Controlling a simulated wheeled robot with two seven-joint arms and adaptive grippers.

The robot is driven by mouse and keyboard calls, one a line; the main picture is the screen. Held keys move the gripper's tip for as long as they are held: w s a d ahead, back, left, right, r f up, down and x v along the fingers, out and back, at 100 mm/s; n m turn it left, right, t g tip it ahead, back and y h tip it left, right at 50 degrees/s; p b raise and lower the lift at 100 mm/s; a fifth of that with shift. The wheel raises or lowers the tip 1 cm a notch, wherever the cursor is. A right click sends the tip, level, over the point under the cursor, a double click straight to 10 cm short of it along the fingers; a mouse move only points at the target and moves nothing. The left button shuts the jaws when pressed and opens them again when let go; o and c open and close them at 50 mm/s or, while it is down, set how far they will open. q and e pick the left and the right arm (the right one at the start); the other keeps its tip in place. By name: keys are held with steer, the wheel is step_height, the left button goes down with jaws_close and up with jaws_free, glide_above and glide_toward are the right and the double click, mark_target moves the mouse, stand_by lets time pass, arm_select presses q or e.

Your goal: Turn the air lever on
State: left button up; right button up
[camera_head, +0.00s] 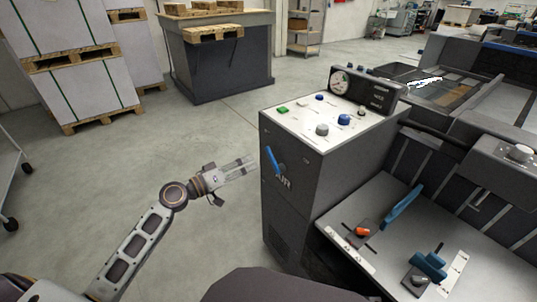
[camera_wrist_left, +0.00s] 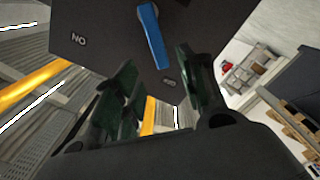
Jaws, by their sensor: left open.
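The blue air lever (camera_head: 271,160) is on the upper left side of the grey console (camera_head: 290,215), above the white AIR lettering. In the left wrist view the lever (camera_wrist_left: 152,36) lies slightly slanted on the dark panel, its lower end close to a small label (camera_wrist_left: 168,82) that I cannot read clearly. A second label, ON, (camera_wrist_left: 78,40) appears upside down to its left. My left gripper (camera_head: 252,165) is open and empty, its fingertips just left of the lever. In the wrist view its two green-padded fingers (camera_wrist_left: 156,88) are apart, below the lever. I see no contact.
The console top holds coloured buttons (camera_head: 322,130) and a gauge panel (camera_head: 362,88). A lower deck with blue handles (camera_head: 402,207) lies to the right. Stacked pallets (camera_head: 75,65) and a dark workbench (camera_head: 222,65) stand behind. The floor left of the console is clear.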

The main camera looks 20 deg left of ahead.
mark_target(268, 155)
arm_select(q)
steer(key=shift+p+x, duration=0.35)
steer(key=shift+x, duration=4.4)
steer(key=shift+c, duration=0.2)
jaws_close()
